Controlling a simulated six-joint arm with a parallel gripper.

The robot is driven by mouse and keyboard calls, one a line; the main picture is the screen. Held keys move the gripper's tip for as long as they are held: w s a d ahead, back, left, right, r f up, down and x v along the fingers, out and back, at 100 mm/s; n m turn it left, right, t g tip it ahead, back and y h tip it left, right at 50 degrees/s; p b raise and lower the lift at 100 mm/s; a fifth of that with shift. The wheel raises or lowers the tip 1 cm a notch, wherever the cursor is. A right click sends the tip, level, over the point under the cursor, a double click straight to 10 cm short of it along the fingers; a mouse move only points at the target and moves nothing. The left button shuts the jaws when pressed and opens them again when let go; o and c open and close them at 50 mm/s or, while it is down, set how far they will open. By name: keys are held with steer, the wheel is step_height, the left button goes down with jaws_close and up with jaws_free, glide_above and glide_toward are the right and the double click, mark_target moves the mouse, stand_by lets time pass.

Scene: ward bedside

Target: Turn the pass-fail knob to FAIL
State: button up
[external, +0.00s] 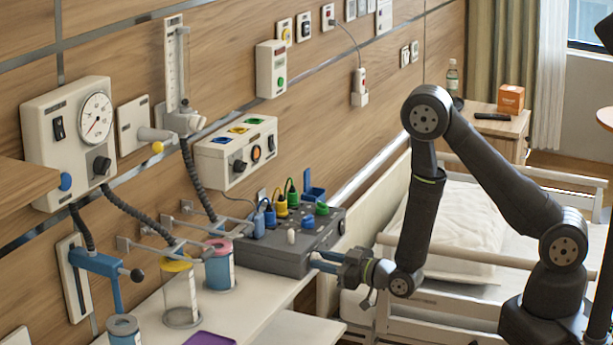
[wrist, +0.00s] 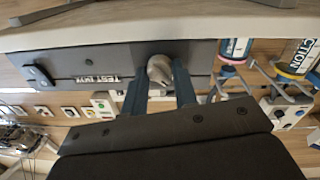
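A dark grey box (external: 262,258) stands on the counter with colored plugs and a small white post on top. In the wrist view its front (wrist: 60,60) shows upside down, with a "TEST UNIT" label and a pale grey knob (wrist: 160,70). No PASS or FAIL marking is readable, and I cannot tell the knob's setting. My gripper (external: 322,263) is at the right end of the box front. Its two blue fingers (wrist: 161,85) are apart, one on each side of the knob. I cannot make out contact with it.
A clear canister (external: 180,298) and a pink-topped canister (external: 219,268) stand left of the box. A purple tray (external: 208,339) lies on the counter. A bed with rails (external: 430,300) is at right. Wall units and hoses are behind.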

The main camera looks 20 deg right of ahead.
steer(key=c, duration=0.4)
steer(key=shift+o, duration=0.2)
steer(key=shift+m, duration=0.6)
steer(key=o, duration=1)
steer(key=v, duration=1.7)
steer(key=shift+s+d, duration=0.15)
steer(key=shift+d, duration=0.05)
